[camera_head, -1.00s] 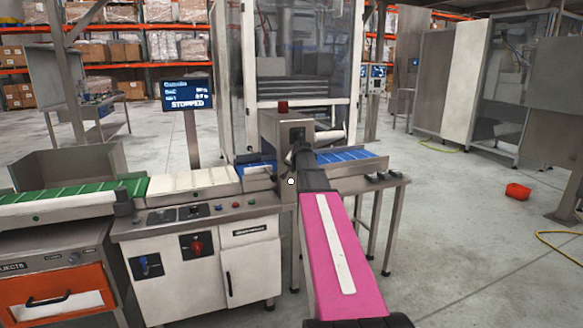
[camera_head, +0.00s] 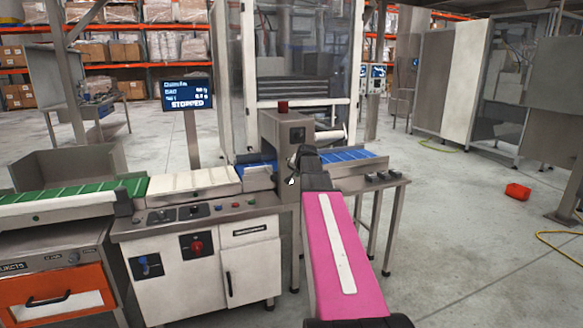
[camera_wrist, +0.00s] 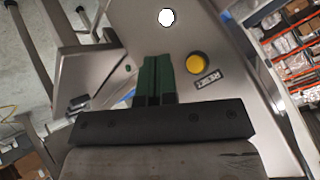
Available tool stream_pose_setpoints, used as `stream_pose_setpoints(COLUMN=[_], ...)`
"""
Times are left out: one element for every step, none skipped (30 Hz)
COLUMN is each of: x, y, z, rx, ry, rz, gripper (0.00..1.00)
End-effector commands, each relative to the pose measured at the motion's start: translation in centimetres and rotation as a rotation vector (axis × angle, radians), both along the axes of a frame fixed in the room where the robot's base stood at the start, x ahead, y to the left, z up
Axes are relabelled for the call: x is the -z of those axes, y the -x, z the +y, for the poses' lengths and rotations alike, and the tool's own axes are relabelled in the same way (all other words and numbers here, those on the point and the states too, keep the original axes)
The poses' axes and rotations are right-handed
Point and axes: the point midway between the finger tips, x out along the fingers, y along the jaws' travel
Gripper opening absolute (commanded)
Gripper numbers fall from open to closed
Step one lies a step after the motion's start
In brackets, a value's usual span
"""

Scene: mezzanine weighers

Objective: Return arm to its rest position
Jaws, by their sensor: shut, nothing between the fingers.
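My arm shows in the head view as a pink link with a white stripe, reaching forward to the weighing line. My gripper (camera_wrist: 157,82) shows in the wrist view as two dark green fingers closed side by side, with nothing between them. The fingers point at a grey metal panel beside a yellow button (camera_wrist: 198,62) with a RESET label (camera_wrist: 207,81). I cannot tell the gap between the fingertips and the panel. In the head view the fingers are not clear, hidden around the dark wrist in front of the grey housing (camera_head: 270,132).
The weigher cabinet (camera_head: 250,265) with its belts stands left of my arm. A blue conveyor (camera_head: 350,154) lies just beyond and right of the wrist. A display (camera_head: 187,93) reads STOPPED. A red bin (camera_head: 517,191) lies on open floor at the right.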

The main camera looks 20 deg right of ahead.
Motion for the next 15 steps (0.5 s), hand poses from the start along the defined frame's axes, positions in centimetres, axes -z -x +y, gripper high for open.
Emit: stream_pose_setpoints(x=[0.0, 0.0, 0.0, 0.0, 0.0, 0.0, 0.0, 0.0, 0.0, 0.2, 0.4, 1.0, 1.6, 2.4, 3.6], y=[0.0, 0.0, 0.0, 0.0, 0.0, 0.0, 0.0, 0.0, 0.0, 0.1, 0.3, 0.6, 1.0, 1.5, 2.3], z=[0.0, 0.0, 0.0, 0.0, 0.0, 0.0, 0.0, 0.0, 0.0, 0.1, 0.4, 0.8, 1.3, 1.9, 3.0], rx=[0.0, 0.0, 0.0, 0.0, 0.0, 0.0, 0.0, 0.0, -0.001, -0.002, -0.006, -0.014, -0.023, -0.035, -0.054], ry=[0.0, 0.0, 0.0, 0.0, 0.0, 0.0, 0.0, 0.0, 0.0, 0.0, 0.002, 0.005, 0.009, 0.012, 0.019], rz=[0.0, 0.0, 0.0, 0.0, 0.0, 0.0, 0.0, 0.0, 0.001, 0.003, 0.008, 0.018, 0.029, 0.044, 0.069], gripper=[0.0, 0.0, 0.0, 0.0, 0.0, 0.0, 0.0, 0.0, 0.0, 0.0, 0.0, 0.0, 0.0, 0.0, 0.0])
